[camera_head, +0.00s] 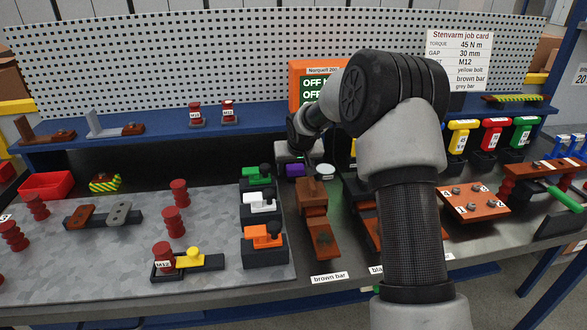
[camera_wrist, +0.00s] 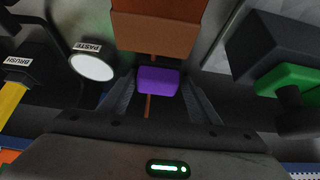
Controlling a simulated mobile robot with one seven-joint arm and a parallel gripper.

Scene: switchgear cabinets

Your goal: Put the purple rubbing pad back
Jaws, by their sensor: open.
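The purple rubbing pad (camera_head: 295,170) shows at the back of the bench, just behind the brown block. In the wrist view the pad (camera_wrist: 158,80) sits between the two dark fingers of my gripper (camera_wrist: 158,92). The fingers stand open, one on each side, and a dark gap shows beside the pad, so they do not look closed on it. Whether the pad rests on a surface or holder is hard to tell. In the head view my arm hides part of the gripper.
The brown block (camera_head: 312,192) stands in front of the pad. The white paste disc (camera_wrist: 92,66) and brush (camera_wrist: 17,70) are to the left in the wrist view. A black block with a green part (camera_wrist: 290,80) is at right. An orange panel (camera_head: 306,85) stands behind.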

